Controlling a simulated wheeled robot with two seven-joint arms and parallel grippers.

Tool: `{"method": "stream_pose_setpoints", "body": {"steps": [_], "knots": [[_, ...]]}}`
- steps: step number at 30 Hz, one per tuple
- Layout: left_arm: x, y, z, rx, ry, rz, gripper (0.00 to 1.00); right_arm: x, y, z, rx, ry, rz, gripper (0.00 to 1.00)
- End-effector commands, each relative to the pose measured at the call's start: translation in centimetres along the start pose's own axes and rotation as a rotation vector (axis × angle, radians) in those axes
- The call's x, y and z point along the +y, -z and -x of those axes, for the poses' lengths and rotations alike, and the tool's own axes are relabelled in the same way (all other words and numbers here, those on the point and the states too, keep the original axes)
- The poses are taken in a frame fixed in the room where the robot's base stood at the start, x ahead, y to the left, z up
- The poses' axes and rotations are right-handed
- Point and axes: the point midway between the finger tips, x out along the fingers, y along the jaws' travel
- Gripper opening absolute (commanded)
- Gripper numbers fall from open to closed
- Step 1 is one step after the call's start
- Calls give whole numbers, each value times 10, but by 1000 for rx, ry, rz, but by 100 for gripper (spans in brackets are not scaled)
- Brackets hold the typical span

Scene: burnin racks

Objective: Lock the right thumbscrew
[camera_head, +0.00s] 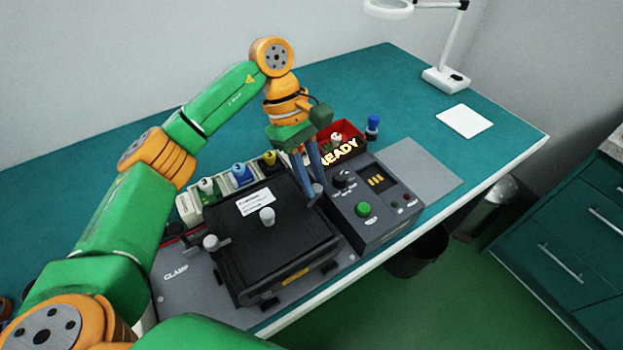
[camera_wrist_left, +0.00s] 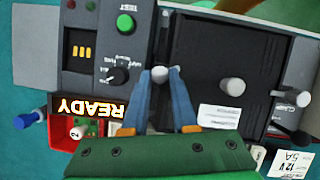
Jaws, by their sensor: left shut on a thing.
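The right thumbscrew (camera_head: 315,190) is a grey knob at the right edge of the black fixture (camera_head: 285,247), beside the control box. My left gripper (camera_head: 314,178) reaches down from above and is shut on this thumbscrew. In the left wrist view the blue fingertips (camera_wrist_left: 166,73) close about the grey knob (camera_wrist_left: 158,73), which they partly hide. I cannot tell how far the thumbscrew is turned. The left thumbscrew (camera_head: 211,243) stands at the fixture's left edge. A light grey knob (camera_head: 267,215) stands on the fixture's lid. My right gripper is not in view.
The control box (camera_head: 376,228) with a green button and dial stands close to the right of the fixture. Behind are a red bin (camera_head: 347,132) under glowing READY letters, a blue-capped bottle (camera_head: 373,127) and several coloured connectors. A grey mat (camera_head: 420,168) to the right is clear.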

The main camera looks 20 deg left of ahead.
Motion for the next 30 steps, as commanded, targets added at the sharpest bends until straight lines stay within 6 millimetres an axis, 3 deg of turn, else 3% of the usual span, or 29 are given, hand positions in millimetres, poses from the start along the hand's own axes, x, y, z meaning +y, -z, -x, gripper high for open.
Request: {"method": "stream_pose_setpoints", "body": {"steps": [15, 30], "knots": [[4, -1, 0, 1, 145, -346, 0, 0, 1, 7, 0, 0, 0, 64], [4, -1, -1, 1, 186, -444, 0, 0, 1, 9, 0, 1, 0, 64]]}}
